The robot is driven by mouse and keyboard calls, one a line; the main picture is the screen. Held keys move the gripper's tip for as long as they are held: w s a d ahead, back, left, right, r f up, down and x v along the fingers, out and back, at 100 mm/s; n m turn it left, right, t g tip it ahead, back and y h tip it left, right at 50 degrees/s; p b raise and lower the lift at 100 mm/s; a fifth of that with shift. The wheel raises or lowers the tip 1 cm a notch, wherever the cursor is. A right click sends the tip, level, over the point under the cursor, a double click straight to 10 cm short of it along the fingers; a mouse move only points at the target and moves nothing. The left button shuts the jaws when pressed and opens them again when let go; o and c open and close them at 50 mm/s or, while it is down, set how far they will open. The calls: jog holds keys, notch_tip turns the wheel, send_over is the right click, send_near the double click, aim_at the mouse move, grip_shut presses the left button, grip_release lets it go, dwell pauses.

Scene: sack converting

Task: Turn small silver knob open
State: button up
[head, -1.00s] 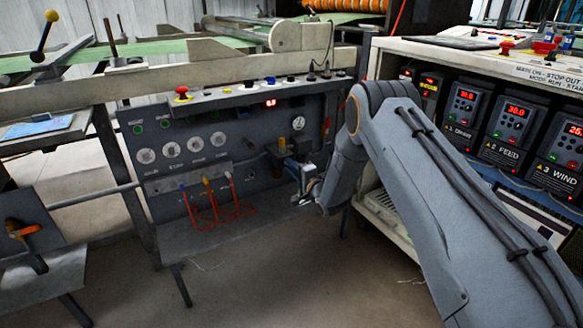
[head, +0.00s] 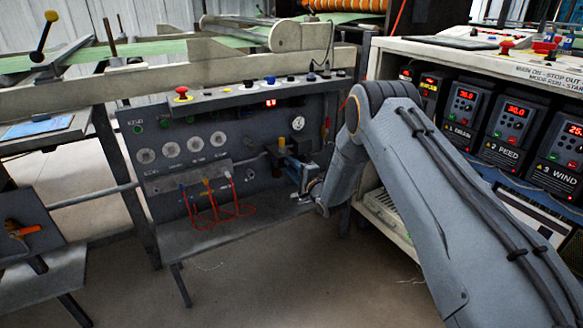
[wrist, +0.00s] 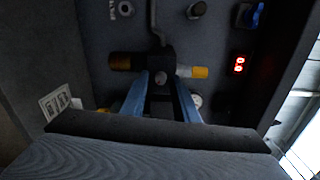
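A small silver knob (wrist: 161,80) shows in the wrist view on the front of a dark valve block (wrist: 159,58). The block has a brass cylinder (wrist: 122,62) on its left and a yellow-tipped fitting (wrist: 199,72) on its right. My gripper (wrist: 163,77) has its blue fingers apart, one on each side of the knob; contact cannot be told. In the head view my gripper (head: 291,165) is at the right part of the grey panel (head: 165,128), just below the brass fitting (head: 272,147). The knob is too small or hidden there.
A red digital display (wrist: 239,65) and a blue knob (wrist: 250,15) are to the right in the wrist view. Orange-red cables (head: 218,213) hang left of my gripper. A drive cabinet (head: 450,50) stands close on the right. The floor in front is clear.

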jog(key=shift+o, duration=0.2)
jog(key=p+v, duration=0.1)
jog(key=v, duration=0.6)
jog(key=shift+s+d+p, duration=0.25)
jog(key=shift+s+p, duration=0.05)
jog(key=shift+p, duration=0.1)
jog(key=shift+r, duration=0.1)
